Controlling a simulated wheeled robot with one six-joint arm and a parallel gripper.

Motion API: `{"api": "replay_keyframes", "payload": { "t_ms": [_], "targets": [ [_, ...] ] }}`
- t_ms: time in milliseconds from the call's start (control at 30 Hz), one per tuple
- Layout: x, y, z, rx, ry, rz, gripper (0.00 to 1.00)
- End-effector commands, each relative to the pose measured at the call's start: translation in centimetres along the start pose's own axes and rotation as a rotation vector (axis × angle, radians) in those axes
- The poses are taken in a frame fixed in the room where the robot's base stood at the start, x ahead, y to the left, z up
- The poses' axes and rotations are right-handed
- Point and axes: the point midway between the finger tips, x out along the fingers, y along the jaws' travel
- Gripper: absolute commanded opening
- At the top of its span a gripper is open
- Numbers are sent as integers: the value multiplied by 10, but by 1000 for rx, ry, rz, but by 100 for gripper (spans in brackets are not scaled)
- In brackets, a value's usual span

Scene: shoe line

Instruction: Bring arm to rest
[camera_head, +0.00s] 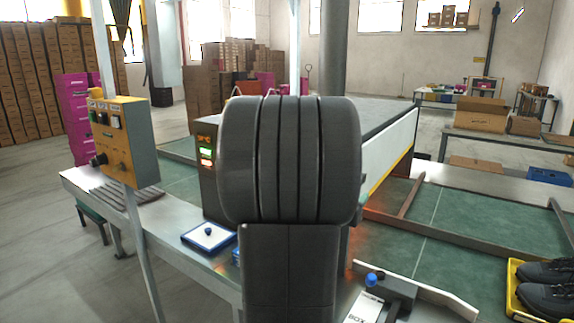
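A large dark grey ribbed link of my arm (290,160) stands upright in the middle of the head view, with a squarer grey link (290,270) below it. The arm is folded close in front of the camera and hides the middle of the work line. My gripper does not show; I cannot see its fingers or whether it holds anything.
A yellow control box (124,140) stands on a post at the left. Below are a blue-edged tray (208,237) and a blue-knobbed fixture (392,297). A yellow tray (511,290) with dark shoes (545,290) is at right.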

Motion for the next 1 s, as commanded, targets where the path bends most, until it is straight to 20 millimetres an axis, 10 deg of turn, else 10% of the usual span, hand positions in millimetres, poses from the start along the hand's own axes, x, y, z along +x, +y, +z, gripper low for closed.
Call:
{"api": "replay_keyframes", "payload": {
  "t_ms": [1000],
  "targets": [
    [-1, 0, 111, 0, 0, 0, 52]
  ]
}}
